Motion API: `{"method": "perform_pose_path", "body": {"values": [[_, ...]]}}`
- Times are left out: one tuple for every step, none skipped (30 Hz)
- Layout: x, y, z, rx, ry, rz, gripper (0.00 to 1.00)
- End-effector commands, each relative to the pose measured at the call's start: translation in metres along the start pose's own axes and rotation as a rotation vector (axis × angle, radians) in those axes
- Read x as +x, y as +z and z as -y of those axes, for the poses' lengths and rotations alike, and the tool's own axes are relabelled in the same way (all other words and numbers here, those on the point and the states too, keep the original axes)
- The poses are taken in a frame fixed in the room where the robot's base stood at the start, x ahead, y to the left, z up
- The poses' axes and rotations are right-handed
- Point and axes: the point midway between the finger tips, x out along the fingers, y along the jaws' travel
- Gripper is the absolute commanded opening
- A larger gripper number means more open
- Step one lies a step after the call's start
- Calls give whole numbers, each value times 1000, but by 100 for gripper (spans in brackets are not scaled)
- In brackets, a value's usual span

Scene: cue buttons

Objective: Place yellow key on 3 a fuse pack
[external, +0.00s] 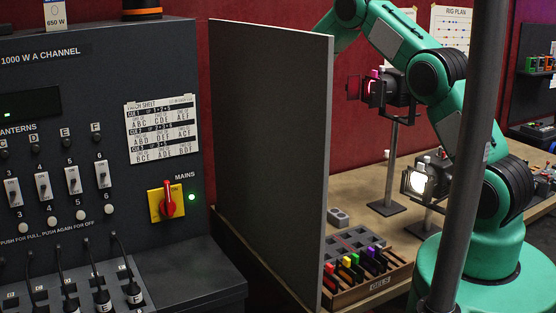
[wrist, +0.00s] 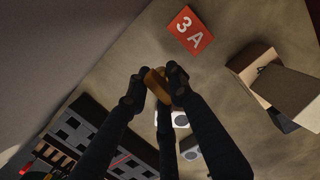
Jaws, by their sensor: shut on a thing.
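A red square marked "3 A" (wrist: 190,31), the 3 A fuse pack, lies on the tan bench just beyond the fingertips, up and to the right. The held piece appears apart from it; its height above the bench is hard to tell. In the external view the gripper and the fuse pack are hidden.
A wooden rack (external: 378,285) with several coloured pieces stands at the bench's front, beside a tall grey partition (external: 270,150). An open cardboard box (wrist: 252,62) sits right of the fuse pack in the wrist view. Lamps on stands (external: 388,190) are behind.

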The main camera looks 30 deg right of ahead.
Motion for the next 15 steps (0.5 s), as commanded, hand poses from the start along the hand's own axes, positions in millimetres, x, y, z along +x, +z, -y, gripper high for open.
{"method": "perform_pose_path", "body": {"values": [[2,1,8,-1,0,0,0],[2,2,12,-1,0,0,0],[3,2,17,-1,1,0,0],[4,3,22,-1,0,0,0],[4,4,26,-1,-1,0,0],[5,4,32,-1,0,0,0],[6,5,36,0,1,0,0],[6,6,40,0,0,0,0],[7,6,45,0,0,0,0],[8,7,49,0,0,0,0],[9,7,53,0,0,0,0],[9,8,57,0,0,0,0],[10,8,60,0,1,0,0],[11,8,62,0,1,0,0],[11,9,66,0,0,0,0]]}}
